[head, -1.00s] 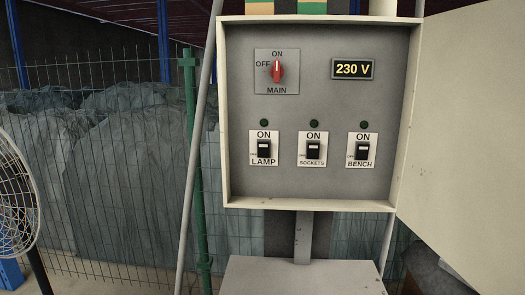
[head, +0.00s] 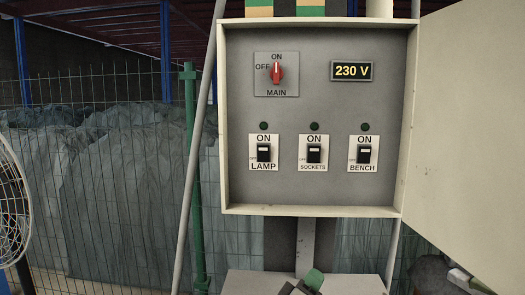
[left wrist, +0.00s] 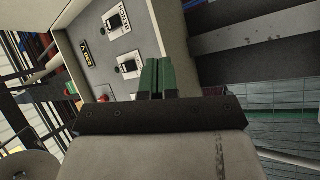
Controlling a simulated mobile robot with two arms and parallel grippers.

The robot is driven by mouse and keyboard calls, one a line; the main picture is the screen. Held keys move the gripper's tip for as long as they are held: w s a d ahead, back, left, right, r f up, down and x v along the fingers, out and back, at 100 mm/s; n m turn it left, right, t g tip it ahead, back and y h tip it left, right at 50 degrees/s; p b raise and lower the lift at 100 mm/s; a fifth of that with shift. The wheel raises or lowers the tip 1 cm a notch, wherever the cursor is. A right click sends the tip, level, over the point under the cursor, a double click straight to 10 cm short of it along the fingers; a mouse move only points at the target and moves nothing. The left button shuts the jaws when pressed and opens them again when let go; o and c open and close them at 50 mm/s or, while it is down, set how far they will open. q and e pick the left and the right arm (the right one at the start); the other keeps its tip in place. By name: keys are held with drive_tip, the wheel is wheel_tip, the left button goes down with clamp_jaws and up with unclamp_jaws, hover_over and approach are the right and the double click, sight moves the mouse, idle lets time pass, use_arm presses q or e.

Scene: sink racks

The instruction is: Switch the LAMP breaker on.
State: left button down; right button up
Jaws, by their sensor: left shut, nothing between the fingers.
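The LAMP breaker (head: 263,152) is the leftmost of three black switches in the open grey box; the small green light above it looks dark. All three switches look alike, and I cannot tell their lever position for sure. My left gripper (head: 313,280) shows at the bottom edge of the head view, below the box and apart from it. In the left wrist view its green fingers (left wrist: 157,76) are together and empty, with the panel tilted beyond them. The LAMP breaker is not clearly visible there. My right gripper is not in view.
The red MAIN knob (head: 277,73) stands upright toward ON, and the display (head: 352,71) reads 230 V. The SOCKETS breaker (head: 314,153) and BENCH breaker (head: 364,154) sit to the right of LAMP. The open door (head: 465,130) stands at right. A fan (head: 12,205) is at left.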

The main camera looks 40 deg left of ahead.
use_arm(q)
drive_tip(key=s+a+r+m+g+y+b, duration=0.1)
drive_tip(key=s+a+r+m+g+y, duration=0.2)
drive_tip(key=a+r+m+g+y, duration=0.75)
drive_tip(key=s+a+r+m+g+y, duration=0.3)
drive_tip(key=a+r+m+g+y, duration=0.5)
drive_tip(key=r+m, duration=0.85)
drive_tip(key=w+d+r+n+t+h, duration=0.2)
drive_tip(key=d+r+t+h, duration=0.2)
drive_tip(key=t+h, duration=0.4)
drive_tip(key=d+h, duration=0.1)
drive_tip(key=h, duration=0.2)
drive_tip(key=shift+w+d+n+b, duration=0.25)
drive_tip(key=shift+d+n+b, duration=0.05)
drive_tip(key=shift+n+b, duration=0.1)
drive_tip(key=shift+w+a+f, duration=0.1)
drive_tip(key=shift+w, duration=0.05)
